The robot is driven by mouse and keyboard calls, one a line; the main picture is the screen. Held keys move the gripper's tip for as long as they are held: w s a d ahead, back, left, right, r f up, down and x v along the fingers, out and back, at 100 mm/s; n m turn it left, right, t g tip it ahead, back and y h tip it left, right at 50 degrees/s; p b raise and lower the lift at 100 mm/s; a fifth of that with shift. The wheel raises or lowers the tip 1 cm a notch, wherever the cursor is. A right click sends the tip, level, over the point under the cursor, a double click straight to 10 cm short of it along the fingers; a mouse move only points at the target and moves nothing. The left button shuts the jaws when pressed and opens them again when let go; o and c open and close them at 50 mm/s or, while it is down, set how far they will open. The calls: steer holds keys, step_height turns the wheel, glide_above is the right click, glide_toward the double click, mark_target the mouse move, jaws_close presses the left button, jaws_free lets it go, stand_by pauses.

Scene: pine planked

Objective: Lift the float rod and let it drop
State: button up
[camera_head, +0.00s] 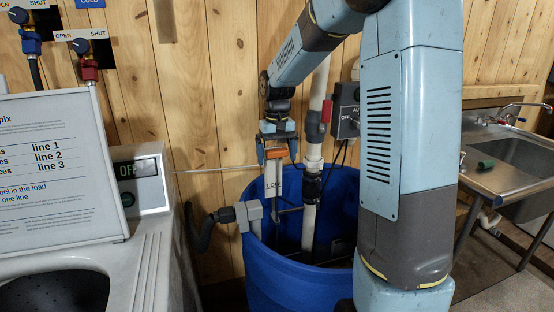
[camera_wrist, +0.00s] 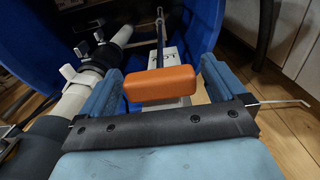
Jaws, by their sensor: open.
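The float rod's orange grip (camera_head: 275,153) stands at the top of a thin rod over the blue barrel (camera_head: 262,270). A small plate marked LOW (camera_head: 273,186) sits below it, partly hidden. My gripper (camera_head: 277,155) is above the barrel's rim, pointing down, with its fingers on either side of the orange grip. In the wrist view the grip (camera_wrist: 160,86) lies between the two blue fingers (camera_wrist: 162,90), close to both. The jaws are open. The dark rod (camera_wrist: 160,38) runs from the grip down into the barrel.
A switch box (camera_head: 346,110) is on the wall. A thin pale wire (camera_head: 215,169) extends left. A washer (camera_head: 150,245) stands left, a steel sink (camera_head: 515,150) right.

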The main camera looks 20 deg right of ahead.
steer(key=shift+f, duration=0.8)
steer(key=c, duration=1.4)
steer(key=shift+w+r, duration=0.1)
steer(key=shift+r, duration=1.65)
steer(key=o, duration=1.1)
steer(key=shift+c, duration=0.2)
steer(key=shift+o, duration=1.7)
steer(key=shift+f, duration=0.1)
step_height(320, 180, up, 14)
steer(key=shift+f, duration=0.15)
